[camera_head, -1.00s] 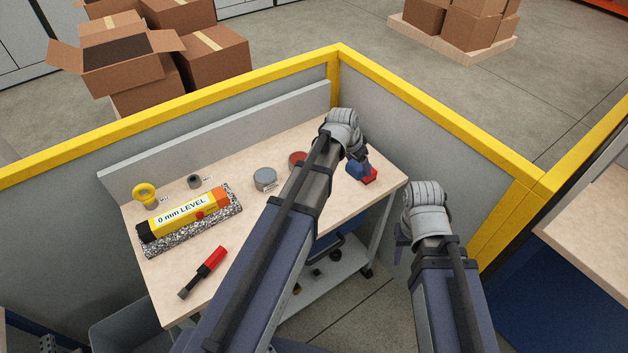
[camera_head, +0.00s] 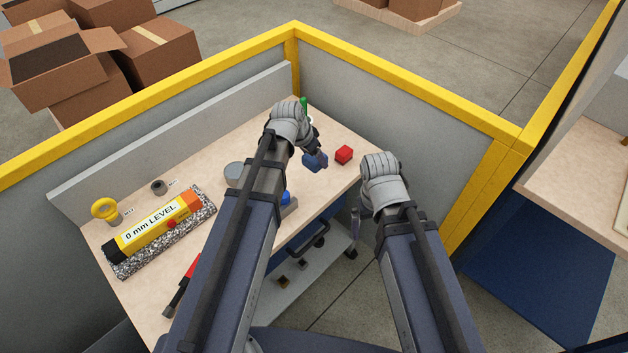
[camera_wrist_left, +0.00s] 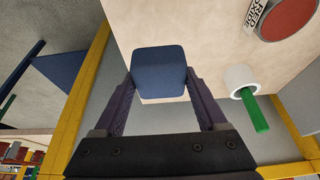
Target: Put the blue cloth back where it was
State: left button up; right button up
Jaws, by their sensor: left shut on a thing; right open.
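The blue cloth (camera_head: 315,162) looks like a small folded dark-blue block. It sits between the fingers of my left gripper (camera_head: 311,150), which is shut on it above the workbench. In the left wrist view the cloth (camera_wrist_left: 158,72) fills the gap between the two fingers, over the bench top near its edge. My right gripper (camera_head: 355,228) is open and empty, off the bench's front right side.
The workbench (camera_head: 240,270) holds a yellow level (camera_head: 160,226) on a speckled slab, a yellow ring (camera_head: 105,209), a grey can (camera_head: 234,173) and a red-handled tool (camera_head: 182,287). A white-and-green item (camera_wrist_left: 244,80) stands near the cloth. Yellow-topped partitions (camera_head: 400,87) enclose the back.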

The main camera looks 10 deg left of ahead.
aim_at(308, 166)
pick_arm(q)
jog(key=shift+f+b, duration=3.75)
jog(key=shift+f, duration=0.5)
jog(key=shift+f, duration=0.1)
jog(key=shift+f+b, duration=0.15)
jog(key=shift+b, duration=0.15)
jog(key=o, duration=1.1)
jog(key=shift+r, duration=0.25)
jog(key=p+v, duration=1)
jog(key=v, duration=0.1)
jog(key=shift+w+d+p, duration=0.1)
jog(key=shift+d+p, duration=0.05)
jog(key=shift+p, duration=0.2)
jog(key=shift+s+r+p, duration=0.25)
jog(key=shift+r+p, duration=0.25)
